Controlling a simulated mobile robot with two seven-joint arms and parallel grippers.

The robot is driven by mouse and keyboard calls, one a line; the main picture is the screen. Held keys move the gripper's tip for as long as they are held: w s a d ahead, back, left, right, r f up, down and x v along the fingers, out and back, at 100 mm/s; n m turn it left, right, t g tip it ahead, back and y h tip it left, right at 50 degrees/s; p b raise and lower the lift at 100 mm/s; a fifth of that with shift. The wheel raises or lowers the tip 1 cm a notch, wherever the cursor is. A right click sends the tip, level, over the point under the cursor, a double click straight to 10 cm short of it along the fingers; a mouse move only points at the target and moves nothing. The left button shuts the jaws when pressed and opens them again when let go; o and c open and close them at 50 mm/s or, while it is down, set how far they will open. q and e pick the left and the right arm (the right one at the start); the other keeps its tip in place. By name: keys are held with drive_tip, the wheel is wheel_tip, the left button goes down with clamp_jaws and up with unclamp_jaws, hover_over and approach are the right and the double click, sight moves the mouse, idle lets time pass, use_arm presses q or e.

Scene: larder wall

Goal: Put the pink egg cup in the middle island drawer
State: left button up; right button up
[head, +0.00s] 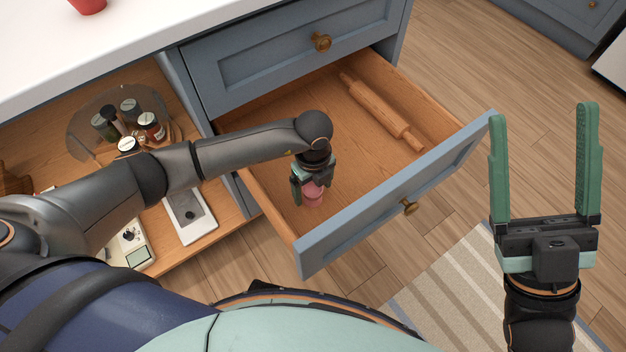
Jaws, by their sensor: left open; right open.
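The pink egg cup (313,196) is inside the open middle drawer, near the drawer's left end, between or just below the fingers of my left gripper (309,192). My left gripper points down into the drawer (398,199) and is open around the cup. The wrist hides part of the cup, and I cannot tell whether a finger touches it. My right gripper (543,160) is open and empty, pointing up, to the right of the drawer front.
A wooden rolling pin (381,112) lies in the drawer's far right part. A closed drawer (290,62) sits above. An open shelf (60,122) at left holds jars on a turntable (80,135) and a kitchen scale (190,215). A red pot (88,5) stands on the white worktop.

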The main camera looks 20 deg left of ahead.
use_arm(q)
wheel_tip(320, 180, up, 3)
drive_tip(key=shift+f+p, duration=0.15)
drive_tip(key=shift+p, duration=0.35)
drive_tip(key=shift+r, duration=0.55)
wheel_tip(320, 180, up, 4)
drive_tip(key=shift+f+p, duration=0.25)
drive_tip(key=shift+p, duration=0.5)
wheel_tip(320, 180, up, 4)
drive_tip(key=r+p, duration=0.1)
hover_over(313, 193)
use_arm(e)
drive_tip(key=w+d+f+m+g+h, duration=0.1)
drive_tip(key=w+f+m+h, duration=0.2)
drive_tip(key=f, duration=0.4)
drive_tip(key=w+f+m+g+h, duration=0.2)
drive_tip(key=w+f+m+h, duration=0.2)
drive_tip(key=f+h, duration=0.2)
drive_tip(key=shift+d+f+g, duration=0.3)
drive_tip(key=shift+d+f, duration=0.05)
drive_tip(key=shift+f, duration=0.25)
